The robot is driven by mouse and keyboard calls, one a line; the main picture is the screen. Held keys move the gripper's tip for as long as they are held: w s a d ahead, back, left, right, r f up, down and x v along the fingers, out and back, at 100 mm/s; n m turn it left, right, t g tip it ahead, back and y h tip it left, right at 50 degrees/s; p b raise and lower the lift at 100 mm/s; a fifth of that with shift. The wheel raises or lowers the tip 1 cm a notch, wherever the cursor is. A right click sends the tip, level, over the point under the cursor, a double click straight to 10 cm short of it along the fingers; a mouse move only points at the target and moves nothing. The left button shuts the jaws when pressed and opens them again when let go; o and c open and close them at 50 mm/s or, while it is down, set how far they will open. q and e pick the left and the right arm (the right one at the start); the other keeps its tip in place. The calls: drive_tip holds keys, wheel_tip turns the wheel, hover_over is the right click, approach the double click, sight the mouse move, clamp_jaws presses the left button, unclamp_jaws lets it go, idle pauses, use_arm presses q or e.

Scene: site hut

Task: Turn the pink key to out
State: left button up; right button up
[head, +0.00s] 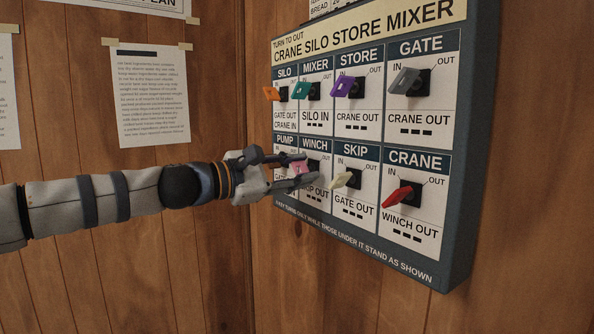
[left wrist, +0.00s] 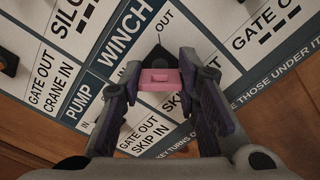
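The pink key (head: 299,167) is in the WINCH cell, in the lower row of the switch panel (head: 460,262). My left gripper (head: 303,170) reaches in from the left, with one finger above the key and one below it. In the left wrist view the pink key (left wrist: 159,79) fills the space between the two fingertips (left wrist: 160,76); I see no clear gap on either side, so the gripper is shut on it. The OUT mark of WINCH (left wrist: 165,35) shows beyond the key. The fingers hide the IN mark, and I cannot tell which mark the key points to. My right gripper is not in view.
Close around stand the teal key (head: 306,90), the cream key (head: 344,179) and the red key (head: 397,196). The orange (head: 272,93), purple (head: 346,86) and grey (head: 404,81) keys are in the upper row. The PUMP key is hidden in the head view. Free room lies below the panel.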

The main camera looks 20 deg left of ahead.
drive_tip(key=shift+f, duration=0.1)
use_arm(q)
drive_tip(key=m+b, duration=0.1)
drive_tip(key=m, duration=0.2)
drive_tip(key=shift+f, duration=0.15)
drive_tip(key=m+b, duration=0.2)
drive_tip(key=m, duration=0.3)
drive_tip(key=shift+m+b, duration=0.3)
drive_tip(key=shift+b, duration=0.05)
drive_tip(key=m+b, duration=0.1)
drive_tip(key=m, duration=0.2)
drive_tip(key=shift+b, duration=0.3)
drive_tip(key=shift+m+b, duration=0.8)
drive_tip(key=shift+m, duration=1.3)
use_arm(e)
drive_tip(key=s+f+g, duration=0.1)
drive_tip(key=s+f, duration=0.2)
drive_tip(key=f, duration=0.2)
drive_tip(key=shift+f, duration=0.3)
use_arm(q)
drive_tip(key=o, duration=1.2)
drive_tip(key=shift+c, duration=0.2)
